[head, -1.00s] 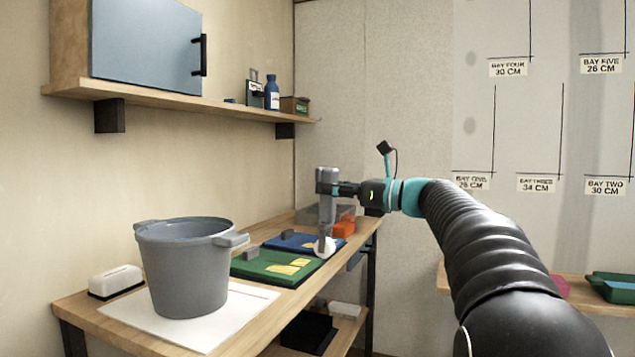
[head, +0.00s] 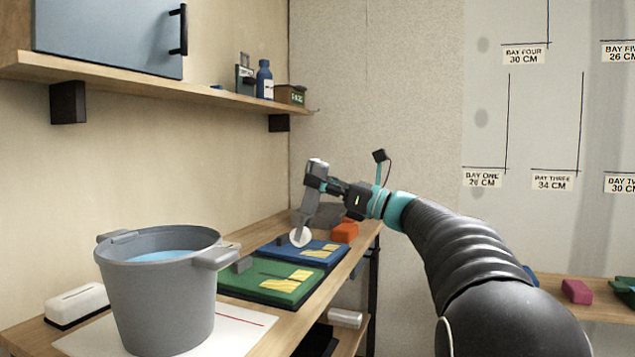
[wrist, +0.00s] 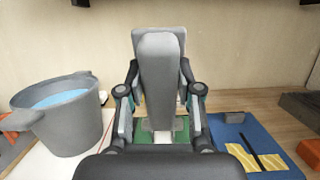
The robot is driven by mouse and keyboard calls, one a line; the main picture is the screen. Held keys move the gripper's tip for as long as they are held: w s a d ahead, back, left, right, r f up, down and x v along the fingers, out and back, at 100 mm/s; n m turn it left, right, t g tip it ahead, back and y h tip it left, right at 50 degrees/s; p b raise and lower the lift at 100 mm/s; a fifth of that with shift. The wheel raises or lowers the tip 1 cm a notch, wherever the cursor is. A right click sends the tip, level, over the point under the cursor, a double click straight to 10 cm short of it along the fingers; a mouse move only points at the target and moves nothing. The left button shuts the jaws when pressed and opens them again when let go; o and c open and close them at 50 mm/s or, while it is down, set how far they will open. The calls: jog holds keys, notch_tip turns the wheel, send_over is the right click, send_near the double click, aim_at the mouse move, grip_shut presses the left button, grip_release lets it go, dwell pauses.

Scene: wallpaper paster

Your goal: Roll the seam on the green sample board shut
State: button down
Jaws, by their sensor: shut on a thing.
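The green sample board (head: 237,281) lies flat on the bench, with yellow patches and a dark line between them; I take this line to be the seam. It shows partly in the wrist view (wrist: 181,127), mostly hidden behind the roller and my gripper. My gripper (head: 318,187) is shut on the grey handle of a seam roller (head: 308,207) with a white wheel. The roller is tilted, its wheel low and in front of the blue board in the head view. Whether the wheel touches anything cannot be told. The handle fills the middle of the wrist view (wrist: 160,80).
A blue board (head: 328,262) lies beyond the green one. A grey bucket of blue liquid (head: 160,300) stands on a white sheet (head: 235,325), near a white block (head: 76,304). An orange block (head: 344,232) sits at the back. A shelf (head: 190,97) overhangs the bench.

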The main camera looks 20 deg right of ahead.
aim_at(309, 218)
jog(key=shift+d+r+p, duration=0.15)
jog(key=shift+r+p, duration=0.1)
jog(key=shift+p, duration=0.25)
notch_tip(309, 218, down, 7)
jog(key=b, duration=0.3)
jog(key=shift+r+b, duration=0.2)
jog(key=shift+b, duration=0.2)
jog(key=shift+f, duration=0.1)
jog(key=shift+f, duration=1.3)
dwell(1.5)
jog(key=w+a, duration=0.4)
jog(key=a, duration=0.2)
jog(key=shift+w, duration=0.3)
dwell(0.4)
jog(key=w+a, duration=0.2)
jog(key=a, duration=0.1)
jog(key=shift+w+f, duration=0.1)
jog(key=shift+d, duration=0.15)
dwell(0.5)
